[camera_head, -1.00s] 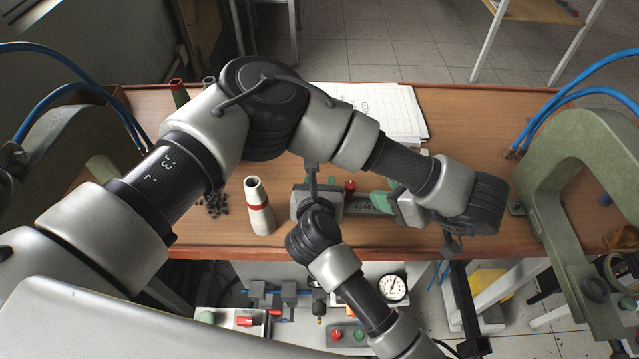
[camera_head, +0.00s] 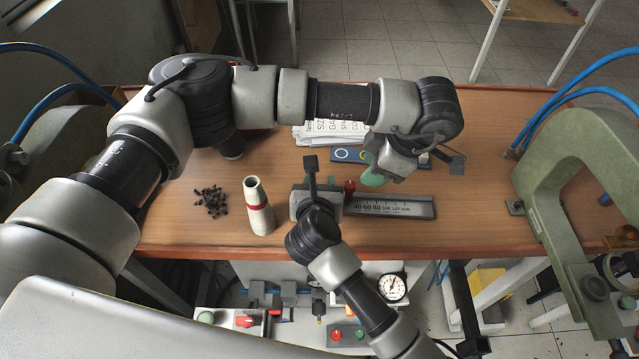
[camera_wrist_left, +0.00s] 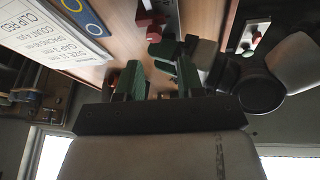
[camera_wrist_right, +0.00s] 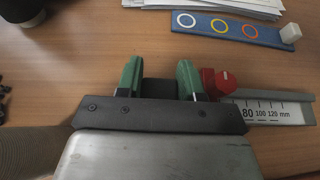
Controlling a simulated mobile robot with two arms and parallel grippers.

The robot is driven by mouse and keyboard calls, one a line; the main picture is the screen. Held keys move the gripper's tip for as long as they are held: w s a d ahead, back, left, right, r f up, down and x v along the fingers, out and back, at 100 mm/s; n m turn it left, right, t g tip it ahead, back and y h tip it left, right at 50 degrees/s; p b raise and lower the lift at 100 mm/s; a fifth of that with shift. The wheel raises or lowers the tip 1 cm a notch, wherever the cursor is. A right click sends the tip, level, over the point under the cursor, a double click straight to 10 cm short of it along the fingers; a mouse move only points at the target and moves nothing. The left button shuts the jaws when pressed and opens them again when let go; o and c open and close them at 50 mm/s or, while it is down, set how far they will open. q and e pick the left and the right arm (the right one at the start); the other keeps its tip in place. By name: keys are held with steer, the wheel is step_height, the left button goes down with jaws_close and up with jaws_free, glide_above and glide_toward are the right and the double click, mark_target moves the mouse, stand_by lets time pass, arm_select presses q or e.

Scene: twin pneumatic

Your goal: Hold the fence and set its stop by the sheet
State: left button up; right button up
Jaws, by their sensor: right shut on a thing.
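The fence (camera_head: 400,207) is a grey rail with a millimetre scale lying along the table's front. Its red stop (camera_head: 349,187) sits near the scale's left end, close beside my right gripper (camera_head: 316,192). In the right wrist view the stop (camera_wrist_right: 216,83) hides the scale (camera_wrist_right: 272,112) left of 80. My right gripper's green fingers (camera_wrist_right: 160,82) are shut on the fence's left part. My left gripper (camera_head: 375,168) is open and empty, above and behind the fence. The printed sheet (camera_wrist_left: 55,38) lies at the back; my left arm partly covers it (camera_head: 325,133) in the head view.
A blue strip (camera_wrist_right: 228,27) with coloured rings lies between sheet and fence. A cone with a red band (camera_head: 258,207) and small dark pieces (camera_head: 211,201) are left of the fence. A green C-shaped frame (camera_head: 560,150) stands at right. The table right of the fence is clear.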

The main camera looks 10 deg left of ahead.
mark_target(352, 184)
arm_select(q)
step_height(352, 184, up, 3)
steer(key=w+a+n+g+h, duration=0.1)
steer(key=w+a+n+h, duration=0.1)
steer(key=a+n+h, duration=0.15)
arm_select(e)
steer(key=shift+a, duration=0.15)
arm_select(q)
steer(key=shift+n+g, duration=0.3)
steer(key=shift+n, duration=0.15)
steer(key=f, duration=1.1)
steer(key=shift+a+f, duration=0.2)
steer(key=shift+f, duration=0.2)
steer(key=c, duration=0.6)
steer(key=shift+d, duration=0.1)
steer(key=shift+c, duration=0.2)
